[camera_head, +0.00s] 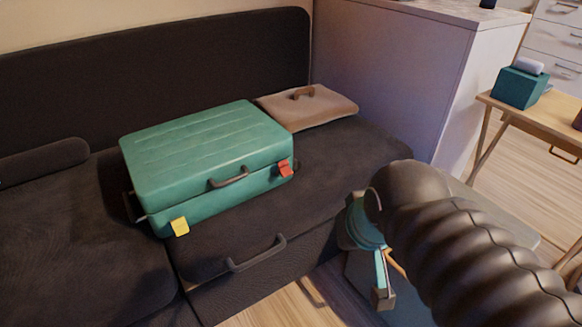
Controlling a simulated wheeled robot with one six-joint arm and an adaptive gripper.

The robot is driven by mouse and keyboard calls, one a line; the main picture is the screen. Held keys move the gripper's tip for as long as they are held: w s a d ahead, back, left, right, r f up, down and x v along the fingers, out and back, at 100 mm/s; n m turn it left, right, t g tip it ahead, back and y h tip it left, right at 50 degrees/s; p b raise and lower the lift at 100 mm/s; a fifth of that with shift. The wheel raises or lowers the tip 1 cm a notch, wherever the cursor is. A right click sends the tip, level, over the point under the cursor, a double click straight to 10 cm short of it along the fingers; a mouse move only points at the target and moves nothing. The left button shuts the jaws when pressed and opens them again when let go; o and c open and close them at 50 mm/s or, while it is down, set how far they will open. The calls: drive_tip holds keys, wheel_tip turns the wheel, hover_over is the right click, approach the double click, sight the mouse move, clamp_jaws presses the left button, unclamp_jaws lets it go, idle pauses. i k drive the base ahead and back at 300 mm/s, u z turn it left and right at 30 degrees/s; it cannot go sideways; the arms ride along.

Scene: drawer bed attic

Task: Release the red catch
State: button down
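The red catch (285,169) is on the front face of a closed teal suitcase (210,150), near its right end. A yellow catch (180,227) is near the left end of the same face, and a dark handle (229,178) is between them. The suitcase lies flat on the dark sofa. My gripper (383,292) is at the lower right, in front of the sofa, well apart from the red catch and lower in the picture. My dark ribbed arm hides part of it, and its finger opening cannot be made out.
A tan case (325,110) lies behind the suitcase to the right. The sofa's front drawer has a dark handle (257,254). A pale cabinet (390,75) stands behind, and a wooden table (550,115) with a teal tissue box (520,86) stands right.

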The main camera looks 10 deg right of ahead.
sight(285, 171)
drive_tip(key=k, duration=0.5)
drive_tip(key=z, duration=0.85)
drive_tip(key=i, duration=0.15)
drive_tip(key=z, duration=0.05)
